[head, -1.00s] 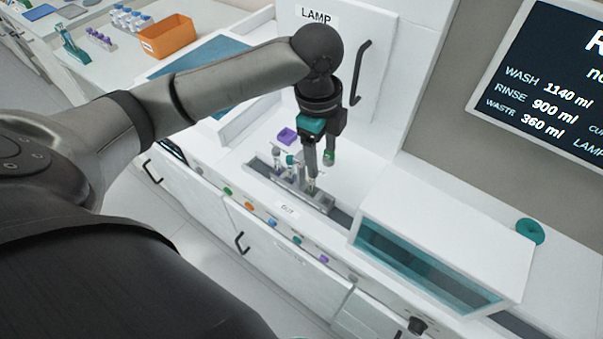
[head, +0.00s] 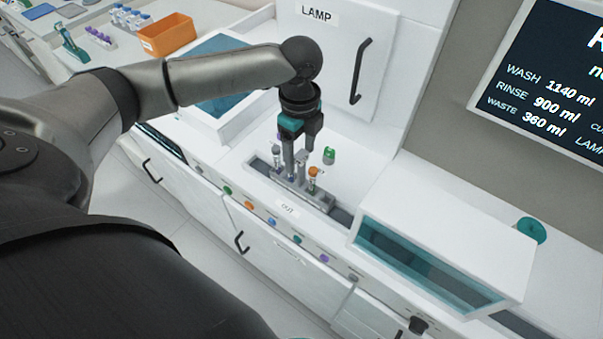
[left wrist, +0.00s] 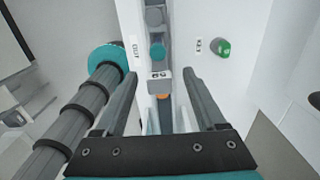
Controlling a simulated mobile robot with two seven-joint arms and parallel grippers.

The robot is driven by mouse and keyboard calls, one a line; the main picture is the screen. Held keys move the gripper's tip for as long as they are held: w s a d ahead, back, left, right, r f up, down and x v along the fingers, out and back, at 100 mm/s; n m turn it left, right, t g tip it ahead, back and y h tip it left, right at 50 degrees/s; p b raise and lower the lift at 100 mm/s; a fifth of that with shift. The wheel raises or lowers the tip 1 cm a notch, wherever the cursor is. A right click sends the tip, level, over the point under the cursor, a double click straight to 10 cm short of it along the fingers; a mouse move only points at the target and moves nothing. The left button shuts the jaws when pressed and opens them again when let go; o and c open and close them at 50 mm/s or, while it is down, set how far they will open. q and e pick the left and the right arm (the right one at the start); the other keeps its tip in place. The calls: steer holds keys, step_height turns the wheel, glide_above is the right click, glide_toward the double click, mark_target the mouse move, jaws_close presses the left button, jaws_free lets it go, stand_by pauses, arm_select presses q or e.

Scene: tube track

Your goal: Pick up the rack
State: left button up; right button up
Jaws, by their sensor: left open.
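The rack (head: 318,201) is a small grey holder in the track on the white machine, behind the OUT label. It carries upright tubes; an orange cap (head: 314,172) and a pale grey cap (head: 276,155) show in the head view. In the left wrist view the rack (left wrist: 159,84) has grey, teal and orange caps in a line. My left gripper (head: 297,178) points down at the rack, its fingers apart, one to each side of it in the left wrist view. Its fingers hide part of the rack; I cannot tell whether they touch it. My right gripper is not in view.
A white box with a teal window (head: 430,265) covers the track to the right. A LAMP panel with a black handle (head: 360,72) rises behind. An orange bin (head: 168,36) sits on the far left bench.

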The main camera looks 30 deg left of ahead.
mark_target(301, 168)
arm_select(q)
steer(key=shift+d+f, duration=0.15)
steer(key=shift+f, duration=2.6)
steer(key=shift+s, duration=0.1)
steer(key=shift+c, duration=0.3)
jaws_close()
